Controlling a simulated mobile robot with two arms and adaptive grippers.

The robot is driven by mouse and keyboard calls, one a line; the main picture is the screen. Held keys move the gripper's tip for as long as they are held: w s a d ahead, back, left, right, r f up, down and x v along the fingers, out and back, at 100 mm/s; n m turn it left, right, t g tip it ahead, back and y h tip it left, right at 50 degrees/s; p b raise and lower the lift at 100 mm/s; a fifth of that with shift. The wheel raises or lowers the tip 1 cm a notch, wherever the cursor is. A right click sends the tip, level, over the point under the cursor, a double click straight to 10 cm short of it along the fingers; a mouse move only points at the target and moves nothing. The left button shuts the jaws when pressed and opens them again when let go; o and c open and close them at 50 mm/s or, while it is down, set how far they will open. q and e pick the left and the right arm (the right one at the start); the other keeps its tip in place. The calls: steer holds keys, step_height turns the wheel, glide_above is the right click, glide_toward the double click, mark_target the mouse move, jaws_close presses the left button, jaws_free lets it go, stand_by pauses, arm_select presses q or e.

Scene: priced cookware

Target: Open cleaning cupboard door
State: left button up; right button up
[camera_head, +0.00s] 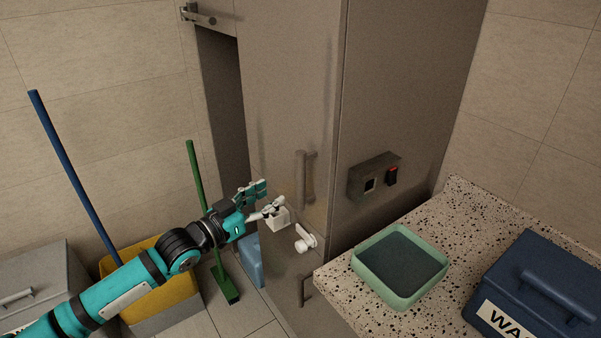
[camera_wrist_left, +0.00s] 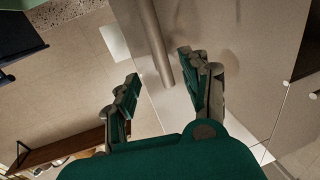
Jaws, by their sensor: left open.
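The cupboard door (camera_head: 285,90) is a tall grey-beige panel with a vertical bar handle (camera_head: 303,180) near its right edge. A dark gap (camera_head: 222,100) shows to the left of the panel; I cannot tell whether it is an opening. My left gripper (camera_head: 268,203) is open and empty, left of the handle and near the panel. In the left wrist view, the handle bar (camera_wrist_left: 152,40) runs between and beyond the two spread fingers of the gripper (camera_wrist_left: 159,66); I see no grip on it. My right gripper is not in view.
A white lever (camera_head: 306,239) and a lower handle (camera_head: 303,289) are below. A speckled counter (camera_head: 462,215) at right holds a green tray (camera_head: 408,300) and a blue box (camera_head: 540,290). A yellow bucket (camera_head: 170,295), a green broom (camera_head: 197,180) and a blue pole (camera_head: 75,180) stand left.

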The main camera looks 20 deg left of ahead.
mark_target(297, 178)
arm_select(q)
steer(key=p+x, duration=0.2)
steer(key=x, duration=0.8)
steer(key=shift+r, duration=0.1)
steer(key=shift+w+d, duration=0.25)
steer(key=shift+w, duration=0.3)
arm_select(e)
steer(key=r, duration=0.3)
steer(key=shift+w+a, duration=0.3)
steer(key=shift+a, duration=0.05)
arm_select(q)
steer(key=shift+c, duration=0.4)
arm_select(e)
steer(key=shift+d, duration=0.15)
arm_select(q)
jaws_close()
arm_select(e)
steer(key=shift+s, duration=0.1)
